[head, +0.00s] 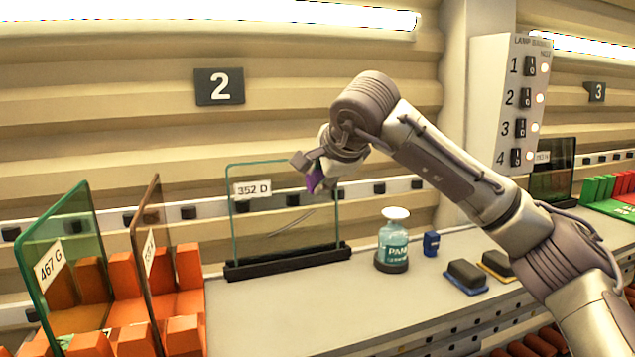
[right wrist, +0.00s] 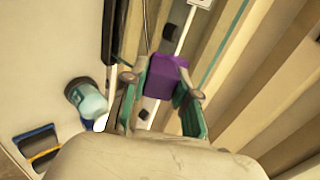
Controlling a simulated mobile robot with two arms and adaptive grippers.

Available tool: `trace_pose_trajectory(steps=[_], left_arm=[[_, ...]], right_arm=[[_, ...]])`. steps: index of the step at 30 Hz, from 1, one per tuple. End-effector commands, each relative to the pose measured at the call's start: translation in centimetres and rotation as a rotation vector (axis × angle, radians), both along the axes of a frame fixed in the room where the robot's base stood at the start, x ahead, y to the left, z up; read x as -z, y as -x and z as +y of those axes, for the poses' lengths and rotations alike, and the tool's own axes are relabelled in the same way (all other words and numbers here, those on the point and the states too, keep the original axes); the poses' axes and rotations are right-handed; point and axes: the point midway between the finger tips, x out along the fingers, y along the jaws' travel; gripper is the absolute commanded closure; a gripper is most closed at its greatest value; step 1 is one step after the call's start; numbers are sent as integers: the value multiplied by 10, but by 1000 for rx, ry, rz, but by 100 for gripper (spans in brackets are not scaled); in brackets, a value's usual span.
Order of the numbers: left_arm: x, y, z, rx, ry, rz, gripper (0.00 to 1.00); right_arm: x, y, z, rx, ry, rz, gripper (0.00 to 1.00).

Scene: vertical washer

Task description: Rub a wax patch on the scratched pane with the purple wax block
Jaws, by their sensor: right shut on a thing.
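The purple wax block (head: 315,182) is held in my right gripper (head: 310,170). It also shows in the right wrist view (right wrist: 166,78), between the green-lined fingers (right wrist: 160,95). The clear pane (head: 270,245) labelled 352 D stands upright in a black base (head: 290,262). A dark curved scratch (head: 291,224) runs across its middle right. In the head view the block overlaps the pane's upper right part, above the scratch; I cannot tell whether it touches the glass. My left gripper is not in view.
Labelled panes (head: 65,250) stand among orange blocks (head: 187,268) at left. A lamp switch panel (head: 500,100) is behind my right arm.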

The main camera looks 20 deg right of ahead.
Motion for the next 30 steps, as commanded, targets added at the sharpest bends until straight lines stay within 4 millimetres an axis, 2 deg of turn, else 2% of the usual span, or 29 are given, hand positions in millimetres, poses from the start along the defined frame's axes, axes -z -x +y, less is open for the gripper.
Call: trace_pose_trajectory(steps=[11,22,30], left_arm=[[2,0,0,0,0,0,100],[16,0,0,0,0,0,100],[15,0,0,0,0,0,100]], right_arm=[[-1,3,0,1,1,-1,100],[-3,30,-1,0,1,-2,100],[-5,31,-1,1,1,-1,100]])
